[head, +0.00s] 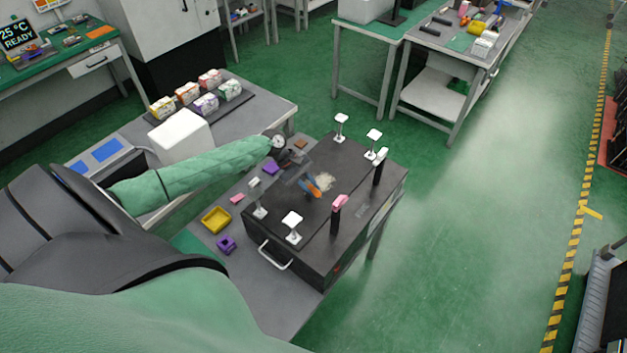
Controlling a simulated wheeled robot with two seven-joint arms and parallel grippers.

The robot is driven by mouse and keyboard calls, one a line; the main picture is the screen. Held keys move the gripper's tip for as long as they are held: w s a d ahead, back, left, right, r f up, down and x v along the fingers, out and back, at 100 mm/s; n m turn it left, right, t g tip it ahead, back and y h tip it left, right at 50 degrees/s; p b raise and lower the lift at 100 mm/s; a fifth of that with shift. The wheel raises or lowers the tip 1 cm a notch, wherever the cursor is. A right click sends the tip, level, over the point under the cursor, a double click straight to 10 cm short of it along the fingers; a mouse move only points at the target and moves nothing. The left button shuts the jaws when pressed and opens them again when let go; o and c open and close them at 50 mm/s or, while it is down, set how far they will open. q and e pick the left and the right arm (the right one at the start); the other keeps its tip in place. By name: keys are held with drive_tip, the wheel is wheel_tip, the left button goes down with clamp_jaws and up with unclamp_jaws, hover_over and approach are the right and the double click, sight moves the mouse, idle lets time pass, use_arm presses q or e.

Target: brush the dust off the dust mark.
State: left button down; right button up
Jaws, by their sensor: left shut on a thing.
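The dust mark (325,181) is a pale beige patch on the dark top of a black box (300,225). My left arm reaches in from the left, and its gripper (306,181) is over the box top, just left of the dust mark. It is shut on a small brush (314,189) with orange and blue parts. The brush lies at the left edge of the dust mark in the picture; I cannot tell whether its bristles touch the surface. The fingertips are small and partly hidden. My right gripper is not in view.
A yellow tray (216,220) and a purple block (226,244) lie on the grey table left of the box. Small cartons (205,104) stand behind.

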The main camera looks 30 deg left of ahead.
use_arm(q)
drive_tip(key=shift+w+d+f, duration=0.1)
drive_tip(key=shift+w+d, duration=0.05)
drive_tip(key=shift+w, duration=1.5)
drive_tip(key=shift+w+d, duration=0.15)
drive_tip(key=shift+w, duration=1.5)
drive_tip(key=shift+s, duration=0.3)
drive_tip(key=shift+s+a, duration=0.15)
drive_tip(key=shift+s, duration=1.2)
drive_tip(key=shift+s+a, duration=0.15)
drive_tip(key=shift+s, duration=1.55)
drive_tip(key=shift+w+d, duration=0.15)
drive_tip(key=shift+w, duration=1.55)
drive_tip(key=shift+w+d, duration=0.15)
drive_tip(key=shift+w, duration=1.55)
drive_tip(key=shift+s+a, duration=0.2)
drive_tip(key=shift+s, duration=1.8)
drive_tip(key=shift+s+a, duration=0.1)
drive_tip(key=shift+s, duration=1.35)
drive_tip(key=shift+s+d, duration=1.4)
drive_tip(key=shift+s, duration=0.2)
drive_tip(key=shift+w+d, duration=0.15)
drive_tip(key=shift+w, duration=0.9)
drive_tip(key=shift+w+d, duration=0.1)
drive_tip(key=shift+w, duration=0.9)
drive_tip(key=shift+w+d, duration=0.1)
drive_tip(key=shift+w, duration=2.25)
